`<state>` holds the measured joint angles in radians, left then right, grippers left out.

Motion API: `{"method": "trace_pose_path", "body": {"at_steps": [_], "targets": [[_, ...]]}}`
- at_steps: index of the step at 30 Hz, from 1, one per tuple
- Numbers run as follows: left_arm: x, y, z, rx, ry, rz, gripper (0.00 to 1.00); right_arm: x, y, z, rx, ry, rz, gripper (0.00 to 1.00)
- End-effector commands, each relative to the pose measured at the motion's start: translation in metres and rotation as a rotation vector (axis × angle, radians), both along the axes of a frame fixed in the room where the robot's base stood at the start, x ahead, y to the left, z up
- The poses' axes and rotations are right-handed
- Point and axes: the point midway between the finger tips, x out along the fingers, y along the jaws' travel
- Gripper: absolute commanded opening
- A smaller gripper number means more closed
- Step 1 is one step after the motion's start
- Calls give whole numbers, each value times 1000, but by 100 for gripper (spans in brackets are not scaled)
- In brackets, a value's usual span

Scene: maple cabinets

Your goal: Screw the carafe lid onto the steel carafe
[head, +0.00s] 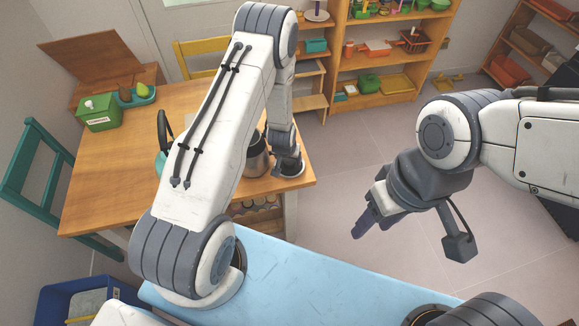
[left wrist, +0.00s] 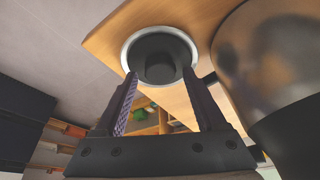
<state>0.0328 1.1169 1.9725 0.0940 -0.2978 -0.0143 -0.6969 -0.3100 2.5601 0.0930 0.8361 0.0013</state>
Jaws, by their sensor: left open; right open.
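The steel carafe (head: 258,158) stands on the wooden table near its right edge, partly hidden behind my left arm. It also fills the right side of the left wrist view (left wrist: 265,50). The carafe lid (head: 291,171) lies on the table beside the carafe, close to the table corner. In the left wrist view the lid (left wrist: 134,40) has a pale metal rim and a dark round knob. My left gripper (left wrist: 160,74) is open, with a fingertip on either side of the knob; I cannot tell whether they touch it. My right gripper (head: 364,226) is open, empty and over the floor.
A teal kettle (head: 161,163) stands on the table (head: 110,165), mostly behind my left arm. A green box (head: 98,113) and a teal bowl (head: 137,97) sit at the back left. A teal chair (head: 30,165) stands left. Shelves line the back wall.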

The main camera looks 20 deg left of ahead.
Motion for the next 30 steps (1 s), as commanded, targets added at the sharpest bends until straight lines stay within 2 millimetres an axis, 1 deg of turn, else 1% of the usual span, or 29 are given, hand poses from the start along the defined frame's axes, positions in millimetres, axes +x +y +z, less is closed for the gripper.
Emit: {"method": "trace_pose_path", "body": {"at_steps": [1,3,15,17,18,20,21,25,26,27,30], "targets": [[2,0,-8,0,-1,0,72,0,0,-7,0,0,0,50],[3,0,-11,0,-1,1,72,0,0,-10,0,0,1,50],[5,1,-12,0,0,0,72,0,0,-11,0,0,1,50],[5,1,-12,0,0,0,61,0,0,-11,0,0,1,50],[5,0,-12,0,0,0,53,0,0,-11,0,0,1,50],[5,0,-12,0,0,0,42,0,0,-11,0,0,1,50],[5,0,-12,0,0,0,34,0,0,-11,0,0,1,50],[5,0,-12,0,0,0,9,0,0,-11,0,0,1,50],[5,0,-12,0,0,0,6,0,0,-11,0,0,1,50],[5,0,-12,0,-1,0,0,0,0,-11,0,0,1,50],[5,0,-5,0,-1,0,0,0,0,-6,0,0,1,50]]}}
